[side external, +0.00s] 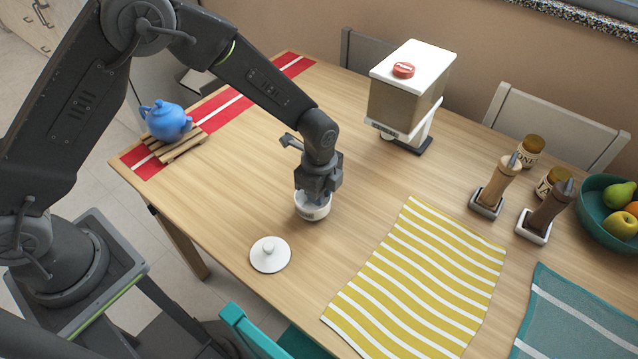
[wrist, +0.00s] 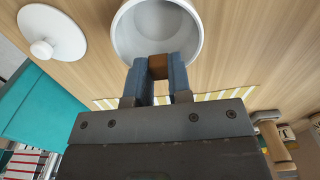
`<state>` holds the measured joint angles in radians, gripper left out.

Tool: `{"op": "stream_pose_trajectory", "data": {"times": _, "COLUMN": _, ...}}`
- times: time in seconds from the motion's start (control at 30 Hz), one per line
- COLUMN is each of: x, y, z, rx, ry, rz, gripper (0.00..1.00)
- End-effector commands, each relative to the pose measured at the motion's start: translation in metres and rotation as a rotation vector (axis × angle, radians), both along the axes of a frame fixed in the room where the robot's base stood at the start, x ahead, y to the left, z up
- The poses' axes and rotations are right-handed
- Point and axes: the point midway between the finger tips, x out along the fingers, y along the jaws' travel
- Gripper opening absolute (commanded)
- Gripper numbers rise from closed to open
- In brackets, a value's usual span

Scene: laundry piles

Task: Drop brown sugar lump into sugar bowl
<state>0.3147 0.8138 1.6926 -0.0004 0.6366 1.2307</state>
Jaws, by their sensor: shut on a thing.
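The sugar bowl (side external: 313,207) is a small white round bowl standing on the wooden table. In the wrist view the open bowl (wrist: 124,33) is at the top, with its inside visible. My gripper (side external: 314,192) points down right over the bowl in the side view. In the wrist view my gripper (wrist: 158,68) is shut on the brown sugar lump (wrist: 158,66), held between the blue fingertips at the bowl's near rim. The lump is hidden in the side view. The bowl's white lid (side external: 270,255) lies on the table beside the bowl; the wrist view shows the lid (wrist: 52,32) too.
A yellow striped cloth (side external: 420,285) lies right of the bowl. A dispenser (side external: 404,100) stands behind it. A blue teapot (side external: 166,121) sits on a wooden trivet at the left. Two mills (side external: 497,185), jars and a fruit bowl (side external: 590,207) are at the right. Bare table surrounds the bowl.

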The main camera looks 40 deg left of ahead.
Motion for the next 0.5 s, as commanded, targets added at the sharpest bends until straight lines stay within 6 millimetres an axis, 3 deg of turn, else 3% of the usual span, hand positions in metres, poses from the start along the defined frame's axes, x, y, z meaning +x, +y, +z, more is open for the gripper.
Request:
{"op": "stream_pose_trajectory", "data": {"times": 0.27, "x": 0.0003, "y": 0.0000, "z": -0.0013, "rx": 0.000, "ry": -0.001, "rz": 0.000, "gripper": 0.00}}
{"op": "stream_pose_trajectory", "data": {"times": 0.3, "x": 0.0003, "y": 0.0000, "z": -0.0013, "rx": 0.000, "ry": -0.001, "rz": 0.000, "gripper": 0.21}}
{"op": "stream_pose_trajectory", "data": {"times": 0.5, "x": 0.0003, "y": 0.0000, "z": -0.0011, "rx": 0.000, "ry": -0.001, "rz": 0.000, "gripper": 0.40}}
